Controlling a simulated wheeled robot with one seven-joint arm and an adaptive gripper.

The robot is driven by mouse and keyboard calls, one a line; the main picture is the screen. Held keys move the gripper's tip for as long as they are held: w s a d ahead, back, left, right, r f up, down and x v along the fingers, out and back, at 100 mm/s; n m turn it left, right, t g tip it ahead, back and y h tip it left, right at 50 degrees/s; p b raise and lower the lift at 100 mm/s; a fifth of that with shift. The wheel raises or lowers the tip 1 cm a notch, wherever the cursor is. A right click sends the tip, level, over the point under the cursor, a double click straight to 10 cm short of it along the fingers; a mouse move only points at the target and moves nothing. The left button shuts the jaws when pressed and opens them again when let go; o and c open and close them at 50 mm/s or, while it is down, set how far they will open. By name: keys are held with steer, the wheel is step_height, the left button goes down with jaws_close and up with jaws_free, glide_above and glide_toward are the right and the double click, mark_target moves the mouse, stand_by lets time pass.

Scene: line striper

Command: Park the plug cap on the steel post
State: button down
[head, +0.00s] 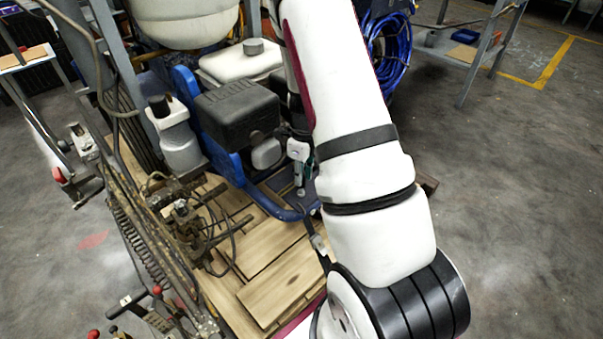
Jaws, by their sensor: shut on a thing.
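My arm (360,170) runs through the middle of the head view from the bottom right to the top edge. My gripper cannot be made out; my arm hides the space behind it, so its jaws and anything in them do not show. I cannot pick out the plug cap. A small white and green fitting (298,150) with a short upright piece below it stands just left of my arm, beside the engine (238,108). I cannot tell whether that upright piece is the steel post.
The striper has a blue frame (228,165), a white tank (183,18) and a wooden deck (275,285). Hoses and metal rods (205,225) crowd its left side. A coiled blue hose (390,50) hangs behind my arm.

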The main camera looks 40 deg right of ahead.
steer(key=shift+f+b, duration=0.75)
steer(key=shift+f, duration=0.5)
stand_by(0.7)
steer(key=c, duration=1.3)
jaws_free()
steer(key=shift+c, duration=0.2)
steer(key=o, duration=0.3)
steer(key=shift+d+r+p, duration=0.15)
steer(key=shift+r+p, duration=3.1)
steer(key=shift+r, duration=0.25)
